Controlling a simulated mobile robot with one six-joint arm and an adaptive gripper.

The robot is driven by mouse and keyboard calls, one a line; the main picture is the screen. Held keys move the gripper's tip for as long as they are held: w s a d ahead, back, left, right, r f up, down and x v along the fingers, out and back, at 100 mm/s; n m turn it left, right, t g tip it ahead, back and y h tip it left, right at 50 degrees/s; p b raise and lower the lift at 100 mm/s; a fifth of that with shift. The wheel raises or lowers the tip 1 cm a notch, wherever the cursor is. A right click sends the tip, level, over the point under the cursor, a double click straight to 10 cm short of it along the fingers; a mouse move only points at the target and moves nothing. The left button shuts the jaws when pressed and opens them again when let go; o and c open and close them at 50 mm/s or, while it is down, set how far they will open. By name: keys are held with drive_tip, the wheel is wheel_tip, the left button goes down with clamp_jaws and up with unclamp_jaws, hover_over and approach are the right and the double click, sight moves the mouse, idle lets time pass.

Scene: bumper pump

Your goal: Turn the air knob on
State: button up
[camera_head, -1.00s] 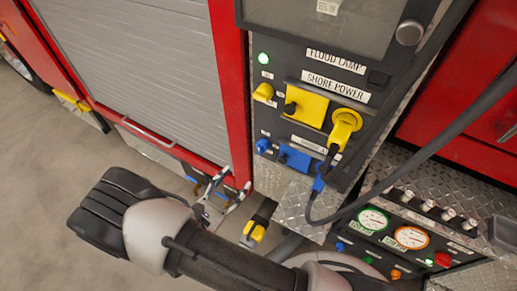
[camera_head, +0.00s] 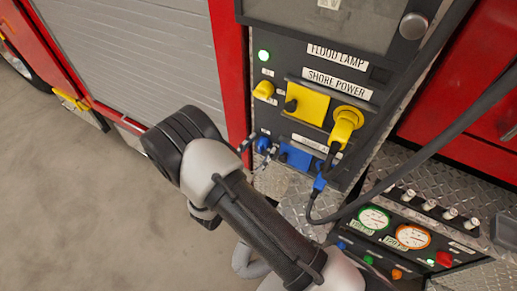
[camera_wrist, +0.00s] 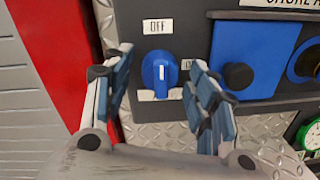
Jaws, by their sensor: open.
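The blue air knob (camera_head: 263,144) is on the dark panel, left of the blue air socket plate (camera_head: 295,156). In the wrist view the knob (camera_wrist: 160,72) has a white mark that stands upright, towards the OFF label (camera_wrist: 158,26) above it. A second label below it is partly hidden by the knob. My gripper (camera_head: 257,149) is open at the panel. In the wrist view my gripper (camera_wrist: 158,73) has one finger on each side of the knob, with visible gaps; I cannot tell how far its tips are from the panel.
The blue plate with a black knob (camera_wrist: 238,76) is close to my right finger. A yellow knob (camera_head: 263,90) and yellow shore power plate (camera_head: 307,103) are above. A yellow plug (camera_head: 346,122) and black cable hang at right. A red post (camera_wrist: 52,50) stands left.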

drive_tip(key=shift+c, duration=0.2)
drive_tip(key=c, duration=1)
drive_tip(key=shift+m, duration=0.3)
drive_tip(key=m+b, duration=0.3)
drive_tip(key=m, duration=0.1)
drive_tip(key=shift+f+b, duration=0.15)
drive_tip(key=shift+b, duration=0.25)
drive_tip(key=m+b, duration=0.4)
drive_tip(key=m, duration=0.1)
drive_tip(key=shift+y, duration=0.3)
drive_tip(key=m+b, duration=0.4)
drive_tip(key=b, duration=0.1)
drive_tip(key=shift+s+r+m+b, duration=0.15)
drive_tip(key=shift+m+b, duration=0.3)
drive_tip(key=shift+m, duration=0.45)
drive_tip(key=shift+w+r+m+b, duration=0.1)
drive_tip(key=shift+m+b, duration=0.35)
drive_tip(key=shift+m, duration=0.45)
drive_tip(key=shift+y, duration=0.4)
